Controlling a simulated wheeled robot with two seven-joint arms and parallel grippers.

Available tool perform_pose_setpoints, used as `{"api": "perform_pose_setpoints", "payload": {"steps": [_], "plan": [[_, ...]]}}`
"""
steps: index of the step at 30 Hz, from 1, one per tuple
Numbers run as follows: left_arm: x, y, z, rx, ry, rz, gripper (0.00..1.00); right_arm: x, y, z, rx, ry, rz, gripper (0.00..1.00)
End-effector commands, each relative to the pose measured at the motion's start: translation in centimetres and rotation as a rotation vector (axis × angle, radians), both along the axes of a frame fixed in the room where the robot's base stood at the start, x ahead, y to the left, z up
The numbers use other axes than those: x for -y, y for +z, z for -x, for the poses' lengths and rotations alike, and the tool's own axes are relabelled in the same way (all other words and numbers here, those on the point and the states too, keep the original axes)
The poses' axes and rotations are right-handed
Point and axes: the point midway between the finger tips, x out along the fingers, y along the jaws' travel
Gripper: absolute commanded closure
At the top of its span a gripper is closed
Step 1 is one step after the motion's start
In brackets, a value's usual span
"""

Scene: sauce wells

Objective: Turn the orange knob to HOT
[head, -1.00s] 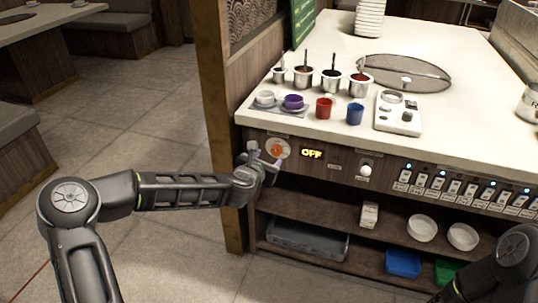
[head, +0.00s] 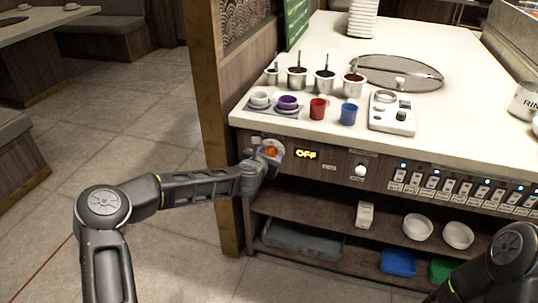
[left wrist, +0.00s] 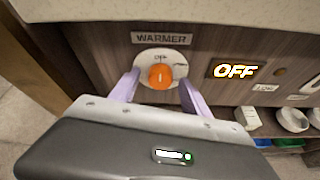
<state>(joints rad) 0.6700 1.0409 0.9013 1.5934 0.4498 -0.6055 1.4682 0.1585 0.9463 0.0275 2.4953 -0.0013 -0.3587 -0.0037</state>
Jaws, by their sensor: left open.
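The orange knob (left wrist: 160,76) sits on a pale round dial under a "WARMER" label on the counter's front panel. Its white mark points up toward "OFF" on the dial. The knob also shows in the head view (head: 270,151), partly behind my gripper. A lit display (left wrist: 234,71) beside it reads "OFF". My left gripper (left wrist: 160,84) is open, with one finger on each side of the knob; I cannot tell whether they touch it. In the head view, my left gripper (head: 264,155) is at the dial. My right gripper is not in view; only part of that arm shows at lower right.
A white push knob (head: 361,170) and a row of switches (head: 455,190) lie right of the display. Cups, sauce pots and a white device (head: 391,113) stand on the counter above. Shelves below hold bowls and bins (head: 398,262).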

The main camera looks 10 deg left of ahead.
Motion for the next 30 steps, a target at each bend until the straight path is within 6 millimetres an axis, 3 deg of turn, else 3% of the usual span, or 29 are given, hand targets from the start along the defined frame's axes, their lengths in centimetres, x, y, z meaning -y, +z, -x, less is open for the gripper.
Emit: {"api": "perform_pose_setpoints", "payload": {"steps": [8,27,30], "plan": [[-0.02,-0.07,-0.17,0.000,0.000,0.000,0.45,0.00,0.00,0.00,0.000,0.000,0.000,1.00],[0.02,-0.05,-0.14,0.000,0.000,0.000,0.96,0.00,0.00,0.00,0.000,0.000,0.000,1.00],[0.03,-0.05,-0.14,0.000,0.000,0.000,1.00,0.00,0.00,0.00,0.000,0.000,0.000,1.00]]}}
